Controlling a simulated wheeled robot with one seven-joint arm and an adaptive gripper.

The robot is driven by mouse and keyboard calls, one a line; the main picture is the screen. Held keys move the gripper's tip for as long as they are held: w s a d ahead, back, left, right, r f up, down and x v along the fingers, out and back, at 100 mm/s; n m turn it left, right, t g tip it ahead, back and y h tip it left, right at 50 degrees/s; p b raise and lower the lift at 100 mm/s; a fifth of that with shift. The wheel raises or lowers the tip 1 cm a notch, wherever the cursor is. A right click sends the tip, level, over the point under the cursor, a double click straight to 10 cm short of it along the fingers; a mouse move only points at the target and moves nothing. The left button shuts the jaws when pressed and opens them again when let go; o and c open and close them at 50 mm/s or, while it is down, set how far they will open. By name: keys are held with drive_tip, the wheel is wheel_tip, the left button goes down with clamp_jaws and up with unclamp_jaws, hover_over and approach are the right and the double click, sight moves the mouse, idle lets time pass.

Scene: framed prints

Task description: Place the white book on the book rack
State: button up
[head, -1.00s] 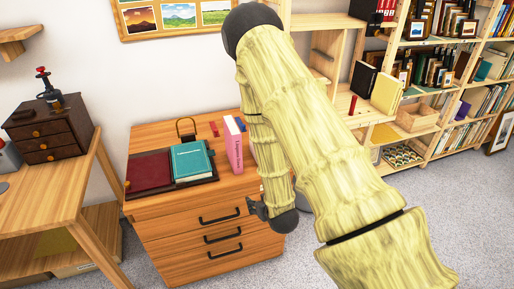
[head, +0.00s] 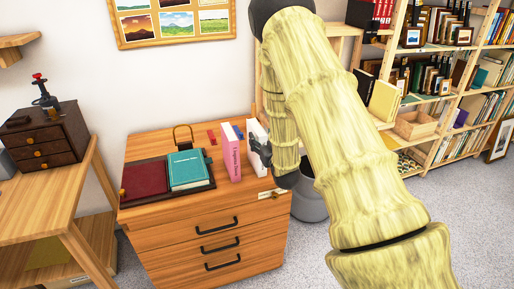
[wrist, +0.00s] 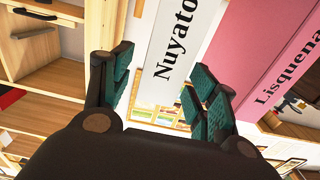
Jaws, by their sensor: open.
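The white book (head: 256,131) stands upright on the wooden drawer cabinet, right of a pink book (head: 230,154). In the wrist view the white book (wrist: 178,40), lettered "Nuyato", has its spine toward my gripper, and the pink book (wrist: 272,65) is beside it. My gripper (wrist: 158,88) is open, its green-padded fingers on either side of the white book's spine line; I cannot tell whether they touch it. In the head view my gripper (head: 262,150) is at the white book, partly covering it. The wooden book rack (head: 437,100) stands at the right, partly hidden by my arm.
A teal book (head: 188,168) and a dark red book (head: 144,180) lie on the drawer cabinet (head: 225,205). A small dark blue book is behind the pink one. A grey bin (head: 309,204) stands right of the cabinet. Clear carpet (head: 450,215) lies before the rack.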

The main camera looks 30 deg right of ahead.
drive_tip(key=shift+f+p+x, duration=0.2)
drive_tip(key=shift+p+x, duration=0.15)
drive_tip(key=shift+x, duration=0.95)
drive_tip(key=shift+f+p+x, duration=0.15)
drive_tip(key=shift+p+x, duration=0.15)
drive_tip(key=shift+x, duration=1.05)
clamp_jaws()
drive_tip(key=shift+r, duration=0.1)
